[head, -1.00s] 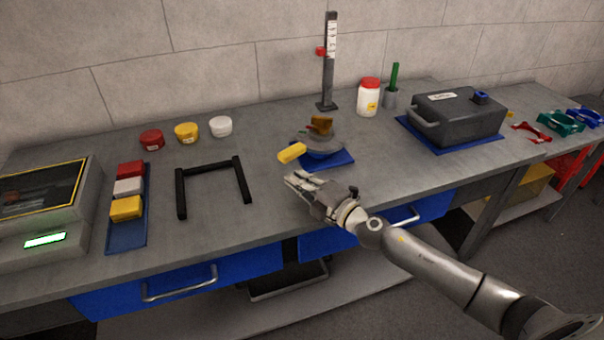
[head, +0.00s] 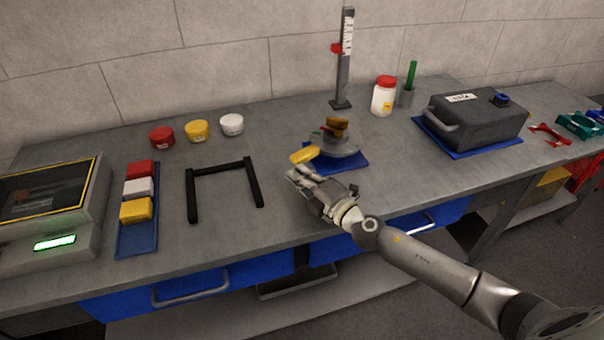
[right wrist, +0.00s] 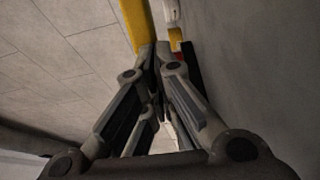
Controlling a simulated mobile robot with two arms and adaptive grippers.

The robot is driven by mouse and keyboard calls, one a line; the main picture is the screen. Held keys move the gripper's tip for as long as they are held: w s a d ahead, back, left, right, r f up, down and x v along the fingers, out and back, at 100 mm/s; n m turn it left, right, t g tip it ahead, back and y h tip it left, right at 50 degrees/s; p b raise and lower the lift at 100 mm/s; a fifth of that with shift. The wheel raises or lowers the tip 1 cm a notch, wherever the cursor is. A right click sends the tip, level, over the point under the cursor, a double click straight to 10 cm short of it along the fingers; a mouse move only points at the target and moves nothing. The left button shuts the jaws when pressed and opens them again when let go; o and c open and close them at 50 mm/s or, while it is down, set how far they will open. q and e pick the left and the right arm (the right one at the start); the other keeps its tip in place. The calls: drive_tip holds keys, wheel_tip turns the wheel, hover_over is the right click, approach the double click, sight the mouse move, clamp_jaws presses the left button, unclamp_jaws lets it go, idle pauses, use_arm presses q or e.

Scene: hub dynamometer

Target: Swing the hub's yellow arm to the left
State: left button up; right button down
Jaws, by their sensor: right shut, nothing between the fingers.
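The hub (head: 340,147) is a grey disc with an orange-brown block on top, standing on a blue mat (head: 352,164). Its yellow arm (head: 304,155) sticks out to the left and slightly toward me. My right gripper (head: 290,173) is shut and empty, just in front of the arm's outer end. In the right wrist view the closed fingertips (right wrist: 159,48) lie beside the lower end of a yellow bar, the arm (right wrist: 137,22). Whether they touch it I cannot tell. My left gripper is not in view.
A height gauge (head: 344,70) and a red-lidded jar (head: 383,98) stand behind the hub. A dark grey case (head: 480,118) is on the right. The bench between black frame and hub is clear.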

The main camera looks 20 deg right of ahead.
drive_tip(key=h, duration=0.1)
drive_tip(key=w+a+m+h+p, duration=0.1)
drive_tip(key=w+p, duration=0.1)
drive_tip(key=shift+w+a+r+m+t+h, duration=0.15)
drive_tip(key=shift+a+r+m+t+h, duration=0.15)
drive_tip(key=shift+m+h, duration=0.1)
drive_tip(key=w+h, duration=0.1)
drive_tip(key=m+h, duration=0.1)
drive_tip(key=w+a+m, duration=0.1)
drive_tip(key=shift+w+f+h, duration=0.3)
drive_tip(key=shift+h, duration=0.1)
drive_tip(key=shift+w+h+b, duration=0.3)
drive_tip(key=shift+w+b, duration=0.05)
drive_tip(key=shift+w+a+b, duration=0.1)
drive_tip(key=shift+w+b, duration=0.25)
drive_tip(key=shift+w, duration=0.55)
